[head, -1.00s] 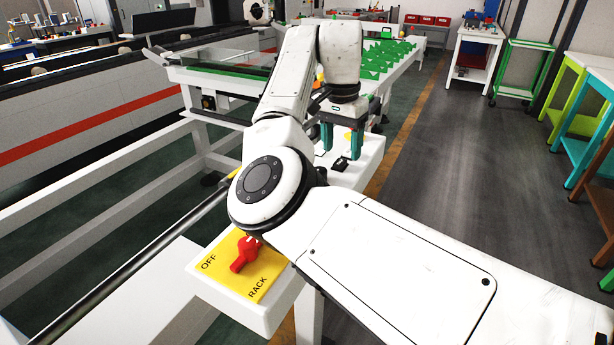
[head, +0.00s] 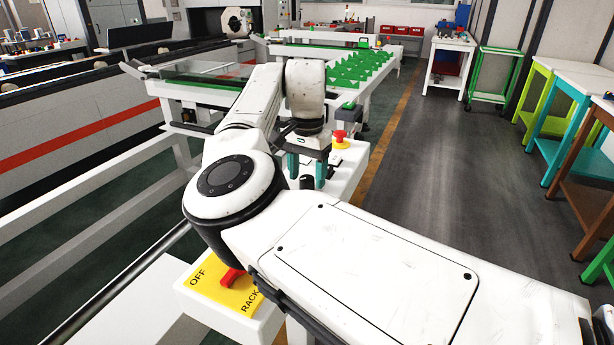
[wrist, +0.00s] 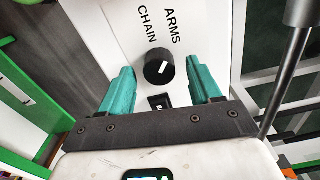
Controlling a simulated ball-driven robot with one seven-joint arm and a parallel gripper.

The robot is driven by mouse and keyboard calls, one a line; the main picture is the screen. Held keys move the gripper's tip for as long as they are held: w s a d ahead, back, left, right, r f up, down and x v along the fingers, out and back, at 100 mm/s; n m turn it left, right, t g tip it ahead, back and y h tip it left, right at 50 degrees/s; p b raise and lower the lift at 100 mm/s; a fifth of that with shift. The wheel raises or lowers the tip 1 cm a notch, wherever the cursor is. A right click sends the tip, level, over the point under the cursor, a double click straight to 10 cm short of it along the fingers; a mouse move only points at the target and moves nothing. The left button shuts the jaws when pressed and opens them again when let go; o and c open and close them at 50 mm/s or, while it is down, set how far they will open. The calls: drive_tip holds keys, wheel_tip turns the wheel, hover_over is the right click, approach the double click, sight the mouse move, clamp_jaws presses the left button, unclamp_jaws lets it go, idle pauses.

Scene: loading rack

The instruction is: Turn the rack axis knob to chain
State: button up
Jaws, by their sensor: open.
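The rack axis knob (wrist: 159,69) is black and round with a white pointer mark, on a white panel (wrist: 105,30) lettered CHAIN and ARMS. The mark leans to the upper right, toward the ARMS side. My gripper (wrist: 161,75) is open and empty; its teal fingers lie left and right of the knob in the wrist view, with gaps showing. I cannot tell whether the tips are down at knob height. In the head view my gripper (head: 306,180) points down over the white console, with a small black part, probably the knob, low between its fingers.
A red emergency button (head: 339,138) on a yellow base stands just beyond my gripper. A red rotary switch (head: 231,278) on a yellow OFF/RACK plate (head: 208,287) is partly hidden by my arm. A small black label (wrist: 160,102) lies near the knob. Open floor is to the right.

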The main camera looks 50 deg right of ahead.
drive_tip(key=shift+f, duration=0.6)
drive_tip(key=c, duration=1)
drive_tip(key=shift+c, duration=0.2)
